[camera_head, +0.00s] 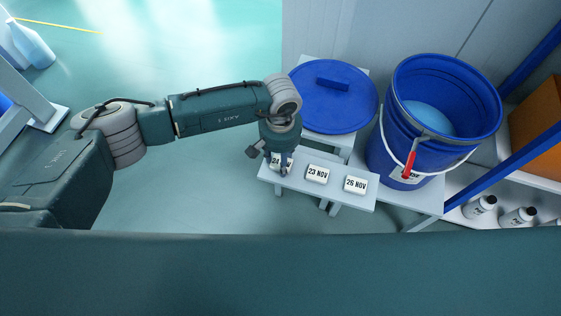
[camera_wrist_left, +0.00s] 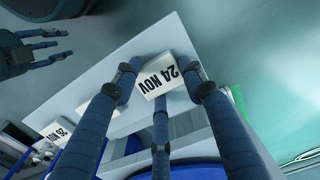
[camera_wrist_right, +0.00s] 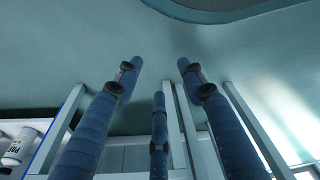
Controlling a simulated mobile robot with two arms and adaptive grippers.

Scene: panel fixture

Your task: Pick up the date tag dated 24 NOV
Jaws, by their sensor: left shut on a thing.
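The white date tag reading 24 NOV (camera_head: 275,161) is at the left end of a small pale bench (camera_head: 331,190), partly hidden by my left gripper (camera_head: 282,168). In the left wrist view the tag (camera_wrist_left: 157,78) sits between the fingers of my left gripper (camera_wrist_left: 161,73), which are shut on it. I cannot tell whether the tag touches the bench. The 23 NOV tag (camera_head: 317,173) and the 26 NOV tag (camera_head: 355,184) stand to its right on the bench.
A blue bucket (camera_head: 396,134) with a white handle and a red-handled tool stands behind the bench at right. A blue lid (camera_head: 335,112) lies on a stand behind the tags. White bottles (camera_head: 480,206) stand on a right-hand shelf.

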